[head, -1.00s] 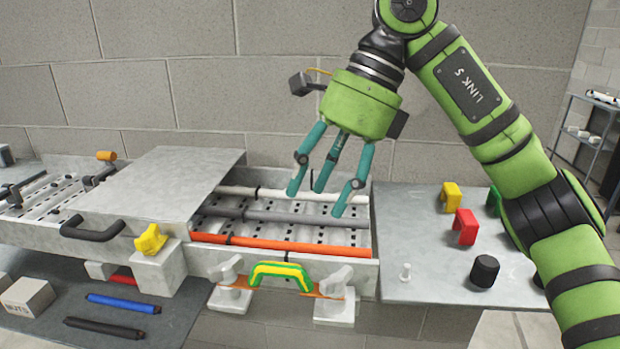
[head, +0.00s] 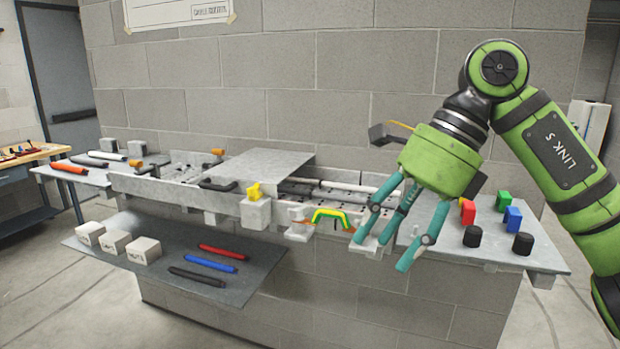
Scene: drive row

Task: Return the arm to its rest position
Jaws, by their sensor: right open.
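My right gripper (head: 397,240) is green with teal fingers and hangs open and empty, pointing down. It shows in front of the right part of the long grey tray unit and the left edge of the right grey shelf. My right arm (head: 555,150), green with black bands, comes in from the right edge and bends at a high joint. The gripper hides part of the tray's right end and part of the right shelf. My left gripper is not in view.
Red (head: 467,211), green (head: 503,201) and blue (head: 513,218) blocks stand on the right shelf (head: 545,258). A lower shelf (head: 262,265) holds white blocks and rods. Floor is clear at left.

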